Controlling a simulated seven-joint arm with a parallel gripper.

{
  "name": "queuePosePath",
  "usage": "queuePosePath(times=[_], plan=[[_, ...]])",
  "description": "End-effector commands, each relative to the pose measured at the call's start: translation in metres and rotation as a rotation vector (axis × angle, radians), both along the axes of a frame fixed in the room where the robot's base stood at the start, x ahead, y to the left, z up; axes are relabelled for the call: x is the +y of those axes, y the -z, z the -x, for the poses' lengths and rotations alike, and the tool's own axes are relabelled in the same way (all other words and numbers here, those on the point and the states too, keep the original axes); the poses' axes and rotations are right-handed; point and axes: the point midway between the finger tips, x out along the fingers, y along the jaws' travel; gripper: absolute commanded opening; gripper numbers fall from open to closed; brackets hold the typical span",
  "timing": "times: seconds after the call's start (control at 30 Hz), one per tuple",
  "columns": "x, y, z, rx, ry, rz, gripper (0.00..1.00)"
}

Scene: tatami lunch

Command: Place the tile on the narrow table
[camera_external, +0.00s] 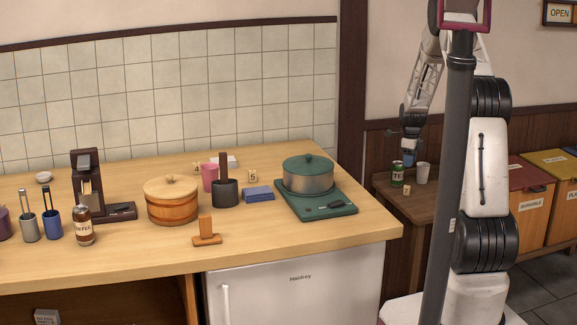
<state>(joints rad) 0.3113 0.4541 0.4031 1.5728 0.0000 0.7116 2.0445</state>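The narrow table (432,200) is likely the small dark wooden one at the right, beside the counter, partly hidden behind my arm and a dark post. My gripper (408,158) points down above its back left part. A small blue shape shows at the fingertips; I cannot tell whether it is a held thing or part of the gripper. A small pale tile-like piece (407,190) is on the narrow table's front left part. Similar pale pieces marked with numbers, one a 5 (252,176), stand on the counter. I cannot tell which is the task's tile.
A green can (397,174) and a white cup (421,173) stand on the narrow table below my gripper. The counter (120,260) holds a pot on a green stove (316,204), a wooden tub (171,208) and other items. Labelled bins (530,212) stand at the right.

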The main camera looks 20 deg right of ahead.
Motion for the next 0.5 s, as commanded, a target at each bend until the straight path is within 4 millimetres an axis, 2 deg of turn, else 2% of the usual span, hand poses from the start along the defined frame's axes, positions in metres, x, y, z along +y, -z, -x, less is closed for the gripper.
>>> queuePosePath(times=[0.17, 0.27, 0.5], plan=[[0.003, -0.006, 0.002, -0.002, -0.017, 0.001, 0.39], [0.008, -0.017, 0.005, -0.005, -0.048, 0.002, 0.39], [0.033, -0.069, 0.026, -0.02, -0.205, 0.009, 0.39]])
